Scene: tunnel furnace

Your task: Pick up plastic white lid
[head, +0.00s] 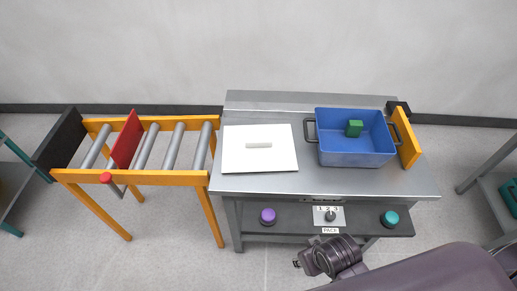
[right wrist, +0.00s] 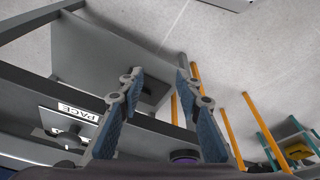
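The white lid (head: 236,160) lies flat on the left part of the grey metal table, with a small pale bar handle (head: 258,145) on its middle. It cannot be made out in the right wrist view. My right arm comes in from the lower right of the head view, its end low in front of the table's control panel, below and right of the lid. In the right wrist view my right gripper (right wrist: 156,76) has its two blue-padded fingers spread apart with nothing between them. My left gripper is in neither view.
A blue bin (head: 357,160) with a green block (head: 354,128) stands right of the lid, beside a yellow board (head: 405,141). A roller conveyor (head: 135,178) with a red plate (head: 126,140) adjoins the table's left. The front panel has purple (head: 268,216) and teal (head: 390,218) buttons.

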